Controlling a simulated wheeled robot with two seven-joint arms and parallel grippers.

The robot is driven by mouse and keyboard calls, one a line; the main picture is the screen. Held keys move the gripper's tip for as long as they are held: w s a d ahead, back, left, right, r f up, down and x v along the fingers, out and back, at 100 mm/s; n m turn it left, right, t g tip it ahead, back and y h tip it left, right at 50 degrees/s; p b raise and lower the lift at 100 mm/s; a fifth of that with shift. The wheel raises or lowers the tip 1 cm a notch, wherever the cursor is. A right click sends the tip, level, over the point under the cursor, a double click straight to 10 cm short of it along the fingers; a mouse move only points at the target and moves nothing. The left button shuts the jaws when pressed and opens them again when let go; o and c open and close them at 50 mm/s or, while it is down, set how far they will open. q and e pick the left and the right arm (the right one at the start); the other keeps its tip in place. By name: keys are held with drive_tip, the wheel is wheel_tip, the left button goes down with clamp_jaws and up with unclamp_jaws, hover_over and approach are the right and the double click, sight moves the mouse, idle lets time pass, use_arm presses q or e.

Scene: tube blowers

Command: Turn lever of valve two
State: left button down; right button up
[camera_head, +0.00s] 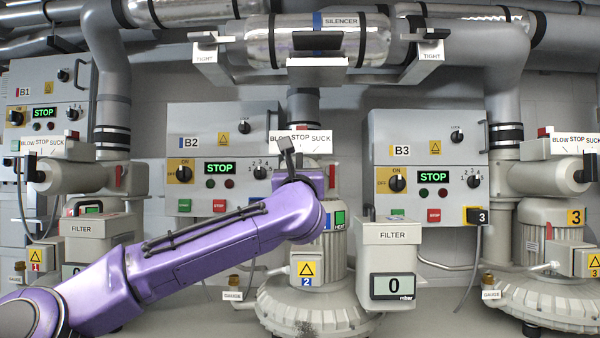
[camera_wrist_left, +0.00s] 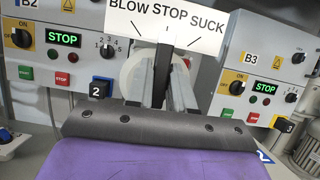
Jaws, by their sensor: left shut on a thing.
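Valve two's sign reading BLOW STOP SUCK (camera_head: 312,142) stands behind my left gripper (camera_head: 287,152), in the middle of the head view. The sign (camera_wrist_left: 165,22) also fills the top of the left wrist view. My left gripper (camera_wrist_left: 164,75) reaches up to the valve, its two grey fingers closed around the dark lever (camera_wrist_left: 166,42). The lever stands roughly in line with the word STOP. In the head view my wrist hides most of the valve body. My right gripper is not in view.
Control boxes B2 (camera_head: 230,145) and B3 (camera_head: 420,140) flank the valve, both displays reading STOP. A filter (camera_head: 390,235) with a gauge reading 0 stands to the right. The silencer pipe (camera_head: 330,45) runs overhead. Blower 2 (camera_head: 310,305) sits below my arm.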

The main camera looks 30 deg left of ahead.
use_arm(q)
drive_tip(key=shift+s+a+f+n+g+y+b, duration=0.15)
drive_tip(key=shift+n+g+y+b, duration=0.8)
drive_tip(key=shift+n, duration=1)
drive_tip(key=shift+a+f+n+g+y+b, duration=0.2)
drive_tip(key=shift+n+g+b, duration=0.45)
drive_tip(key=shift+n+b, duration=1.05)
drive_tip(key=shift+s+a+f+n+g+y+b, duration=0.1)
drive_tip(key=shift+n+g+y+b, duration=0.65)
drive_tip(key=shift+n, duration=1.5)
drive_tip(key=shift+g, duration=0.25)
drive_tip(key=c, duration=1.1)
unclamp_jaws()
drive_tip(key=shift+w, duration=0.1)
